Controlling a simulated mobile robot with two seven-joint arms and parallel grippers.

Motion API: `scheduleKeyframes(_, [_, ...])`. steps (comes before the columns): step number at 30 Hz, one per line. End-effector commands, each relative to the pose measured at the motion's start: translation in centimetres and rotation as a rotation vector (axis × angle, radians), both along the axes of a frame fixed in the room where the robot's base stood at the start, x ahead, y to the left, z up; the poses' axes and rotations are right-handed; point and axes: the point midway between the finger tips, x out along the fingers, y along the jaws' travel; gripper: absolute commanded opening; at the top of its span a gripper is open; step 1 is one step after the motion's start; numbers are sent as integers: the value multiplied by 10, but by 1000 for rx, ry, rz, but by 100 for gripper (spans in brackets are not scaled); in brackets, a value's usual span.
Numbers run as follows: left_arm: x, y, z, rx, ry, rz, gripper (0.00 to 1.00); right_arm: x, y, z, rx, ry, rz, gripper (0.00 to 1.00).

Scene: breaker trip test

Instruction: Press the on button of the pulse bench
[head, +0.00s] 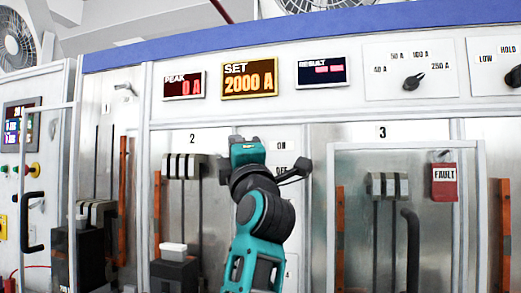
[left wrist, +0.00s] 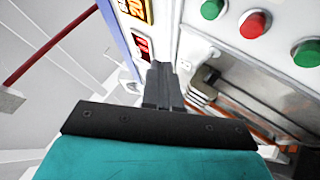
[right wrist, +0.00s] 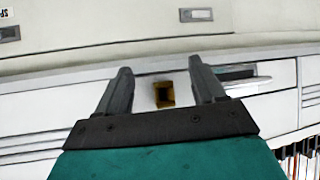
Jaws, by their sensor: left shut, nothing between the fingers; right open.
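The pulse bench (head: 400,132) is a white panel with displays and several bays. An ON label (head: 281,146) and an OFF label (head: 280,168) show beside my left gripper (head: 245,145), whose arm hides the buttons in the head view. In the left wrist view a green button (left wrist: 212,8), a red button (left wrist: 255,22) and another green button (left wrist: 305,52) lie right of my fingers; their labels are not readable there. My left gripper is shut and empty, apart from these buttons. My right gripper (right wrist: 162,85) is open and empty.
The SET display (head: 250,78) reads 2000 A and the PEAK display (head: 184,84) reads 0 A. Bay 3 carries a red FAULT tag (head: 445,182). A rotary knob (head: 411,84) sits upper right. My right gripper faces a white surface with a small yellow-brown square (right wrist: 164,94).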

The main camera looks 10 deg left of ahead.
Motion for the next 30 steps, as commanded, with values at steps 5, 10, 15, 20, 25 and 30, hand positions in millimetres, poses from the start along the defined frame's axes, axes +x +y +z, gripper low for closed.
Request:
scheduleKeyframes(5, [0,-1,0,0,0,-1,0,-5,0,-3,0,12,-1,69])
scheduleKeyframes(10, [0,0,0,-1,0,-1,0,-10,0,-7,-1,23,0,69])
scheduleKeyframes(15, [6,-1,0,1,1,0,0,-10,0,-7,-1,24,0,69])
scheduleKeyframes(20, [25,-1,-1,3,2,0,0,-10,0,-8,-1,23,0,69])
scheduleKeyframes(25, [49,-2,-2,4,1,1,0,-9,0,-16,0,21,0,69])
scheduleKeyframes(30, [70,-2,2,2,4,2,0,-7,0,-11,-1,19,0,69])
